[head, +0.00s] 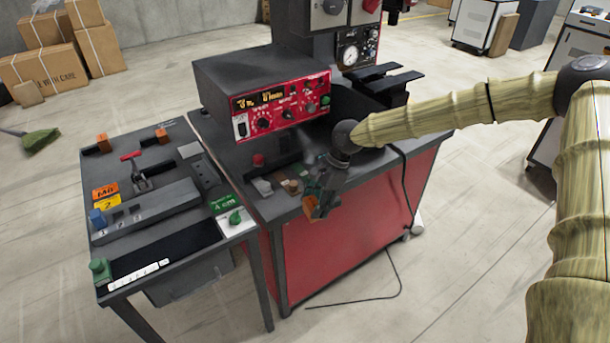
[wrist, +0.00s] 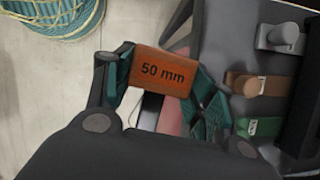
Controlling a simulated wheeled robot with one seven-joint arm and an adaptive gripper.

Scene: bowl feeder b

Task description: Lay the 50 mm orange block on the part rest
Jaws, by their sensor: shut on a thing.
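The orange block (wrist: 162,73), marked "50 mm", is held between the teal fingers of my gripper (wrist: 160,78) in the wrist view. Its label faces the camera. In the head view my gripper (head: 318,196) is at the front edge of the red machine bench, with a bit of the orange block (head: 309,206) showing low between the fingers. In the wrist view pale floor shows beyond the block, with the bench top to its right. I cannot tell which thing is the part rest.
On the bench beside my gripper are a grey piece (wrist: 282,38), a brown piece (wrist: 258,84) and a green piece (wrist: 258,127). A red-faced control box (head: 280,108) stands behind. A dark side table (head: 140,262) at left carries several fixtures and labels.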

